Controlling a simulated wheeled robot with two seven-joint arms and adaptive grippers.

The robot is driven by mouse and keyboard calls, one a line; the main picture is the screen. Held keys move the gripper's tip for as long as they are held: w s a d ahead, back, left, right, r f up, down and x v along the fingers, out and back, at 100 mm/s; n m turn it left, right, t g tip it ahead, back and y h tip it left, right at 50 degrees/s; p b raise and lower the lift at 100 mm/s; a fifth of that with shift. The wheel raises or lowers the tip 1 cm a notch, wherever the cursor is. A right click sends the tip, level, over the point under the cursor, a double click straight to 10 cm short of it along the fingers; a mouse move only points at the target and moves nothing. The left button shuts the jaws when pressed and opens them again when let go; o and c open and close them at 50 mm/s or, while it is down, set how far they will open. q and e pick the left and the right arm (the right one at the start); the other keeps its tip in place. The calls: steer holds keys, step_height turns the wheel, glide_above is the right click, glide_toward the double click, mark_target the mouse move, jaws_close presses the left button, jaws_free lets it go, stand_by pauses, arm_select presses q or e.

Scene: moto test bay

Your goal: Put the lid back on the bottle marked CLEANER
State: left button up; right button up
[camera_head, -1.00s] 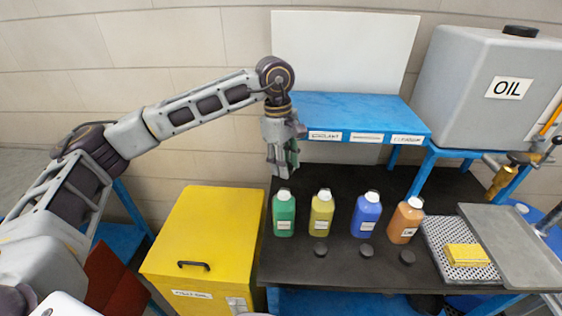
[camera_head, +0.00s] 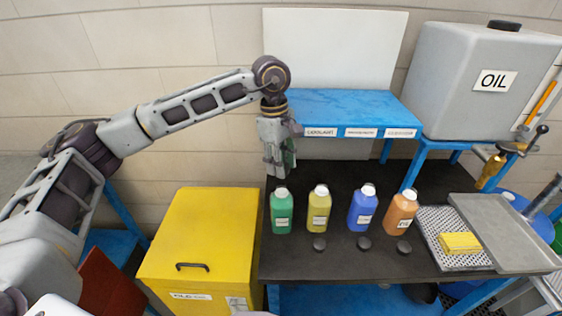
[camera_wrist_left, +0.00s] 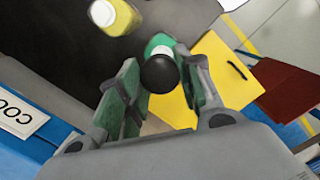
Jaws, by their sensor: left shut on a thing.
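My left gripper (camera_head: 281,172) points down just above and behind the green bottle (camera_head: 281,212). In the left wrist view the gripper (camera_wrist_left: 160,85) is shut on a round black lid (camera_wrist_left: 160,73). The green bottle (camera_wrist_left: 154,45) shows partly behind that lid, its top white and uncovered. A yellow bottle (camera_head: 319,210), a blue bottle (camera_head: 362,208) and an orange bottle (camera_head: 400,213) stand upright in the same row. Their labels are too small to read, so I cannot tell which says CLEANER. My right gripper is not in view.
A blue labelled shelf (camera_head: 350,108) stands behind. A yellow bin (camera_head: 205,235) is left; a perforated tray (camera_head: 435,222) with a yellow sponge (camera_head: 460,243) is right.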

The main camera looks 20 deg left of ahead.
mark_target(281, 189)
arm_select(q)
steer(key=shift+f+b, duration=0.35)
steer(key=shift+f, duration=1.45)
steer(key=shift+f+b, duration=0.45)
steer(key=shift+b, duration=0.2)
steer(key=shift+f+b, duration=0.6)
steer(key=shift+f, duration=0.15)
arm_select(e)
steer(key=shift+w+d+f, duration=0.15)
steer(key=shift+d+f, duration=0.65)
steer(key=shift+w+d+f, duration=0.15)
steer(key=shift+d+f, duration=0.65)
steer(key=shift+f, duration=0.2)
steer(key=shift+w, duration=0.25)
arm_select(q)
steer(key=shift+f+b, duration=0.1)
steer(key=shift+b, duration=0.6)
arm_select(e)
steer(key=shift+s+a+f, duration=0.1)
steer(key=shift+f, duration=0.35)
